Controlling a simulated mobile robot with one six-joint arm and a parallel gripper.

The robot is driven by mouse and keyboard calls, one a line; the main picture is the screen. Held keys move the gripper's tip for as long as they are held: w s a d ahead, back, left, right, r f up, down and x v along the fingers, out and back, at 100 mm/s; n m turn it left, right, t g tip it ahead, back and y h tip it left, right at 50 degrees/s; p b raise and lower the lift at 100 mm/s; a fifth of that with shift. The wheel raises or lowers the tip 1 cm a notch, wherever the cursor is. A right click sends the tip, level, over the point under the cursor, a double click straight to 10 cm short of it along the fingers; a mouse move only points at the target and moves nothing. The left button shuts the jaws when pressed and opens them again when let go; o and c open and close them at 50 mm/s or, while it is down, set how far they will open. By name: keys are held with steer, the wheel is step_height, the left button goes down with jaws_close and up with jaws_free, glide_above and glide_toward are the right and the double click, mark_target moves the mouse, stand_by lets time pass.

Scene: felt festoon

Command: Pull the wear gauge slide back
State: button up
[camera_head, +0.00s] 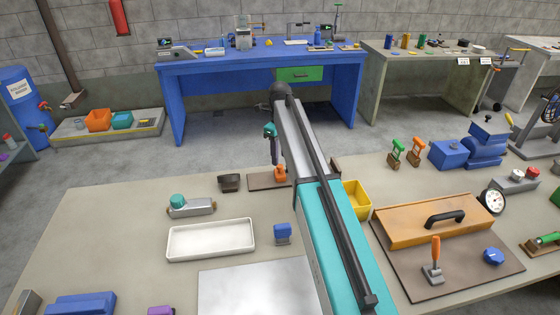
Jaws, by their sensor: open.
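I cannot tell for sure which fixture is the wear gauge. A grey metal block with a teal knob on top (191,205) lies on the near bench at the left and looks like a slide. My arm reaches from the bottom up to a dark joint near the blue table.
The near bench (90,230) also holds a white tray (210,240), a blue block (283,234), a yellow bin (356,197), an orange box with a black handle (440,220) and a dial gauge (493,202). A blue table (180,100) stands behind, across open floor.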

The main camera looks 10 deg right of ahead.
mark_target(280, 165)
steer(key=shift+f+p, duration=0.45)
steer(key=shift+f, duration=1.55)
jaws_close()
